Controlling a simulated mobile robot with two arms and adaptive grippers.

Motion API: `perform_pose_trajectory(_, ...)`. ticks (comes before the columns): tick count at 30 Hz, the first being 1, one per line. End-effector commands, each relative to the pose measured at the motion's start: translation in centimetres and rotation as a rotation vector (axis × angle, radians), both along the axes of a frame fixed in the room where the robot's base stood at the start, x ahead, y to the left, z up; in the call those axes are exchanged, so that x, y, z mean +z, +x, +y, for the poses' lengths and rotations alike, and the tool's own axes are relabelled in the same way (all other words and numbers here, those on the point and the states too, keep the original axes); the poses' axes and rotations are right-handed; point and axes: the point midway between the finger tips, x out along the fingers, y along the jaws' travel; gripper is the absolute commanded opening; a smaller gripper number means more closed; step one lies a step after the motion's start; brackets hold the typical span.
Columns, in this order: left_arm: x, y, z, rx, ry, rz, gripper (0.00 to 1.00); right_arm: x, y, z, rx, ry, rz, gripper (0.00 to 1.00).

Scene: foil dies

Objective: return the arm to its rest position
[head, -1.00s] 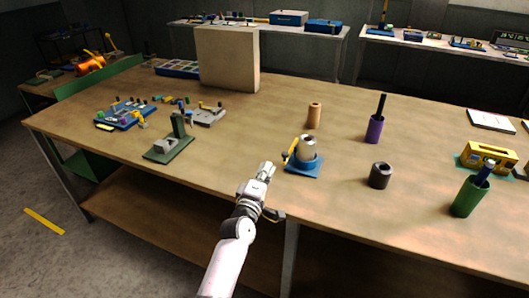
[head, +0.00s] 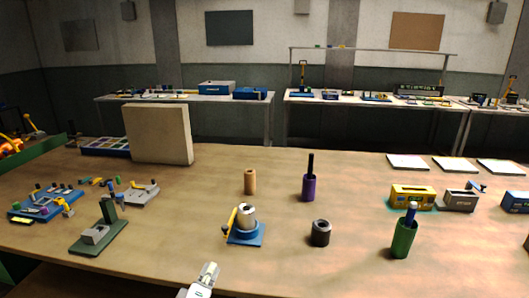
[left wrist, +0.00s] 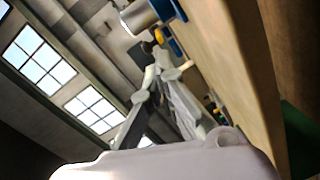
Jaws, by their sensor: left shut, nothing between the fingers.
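My left gripper (head: 209,270) shows at the bottom of the head view, just in front of the table's near edge. It is shut and empty, with its fingers pointing toward the table. In the left wrist view its closed fingers (left wrist: 155,55) meet near the middle, and nothing is between them. Most of my left arm is below the head frame. My right gripper is in neither view.
On the table (head: 300,275), a blue fixture (head: 245,235) with a metal cylinder (head: 246,215) and yellow lever stands closest to the gripper. A dark ring (head: 320,233), green holder (head: 402,240) and green stand (head: 98,235) are farther aside.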

Motion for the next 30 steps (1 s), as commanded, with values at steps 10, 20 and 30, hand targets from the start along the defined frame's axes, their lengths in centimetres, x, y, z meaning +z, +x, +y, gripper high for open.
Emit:
perform_pose_trajectory(10,-8.6,-18.3,-0.5,-0.431,0.739,0.495,0.0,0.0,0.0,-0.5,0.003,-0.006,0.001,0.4)
perform_pose_trajectory(20,-9.6,-29.4,1.6,-0.684,1.033,0.744,0.0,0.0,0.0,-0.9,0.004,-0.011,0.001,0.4)
perform_pose_trajectory(30,-10.5,-35.6,3.2,-0.847,1.164,0.894,0.0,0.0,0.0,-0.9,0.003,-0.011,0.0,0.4)
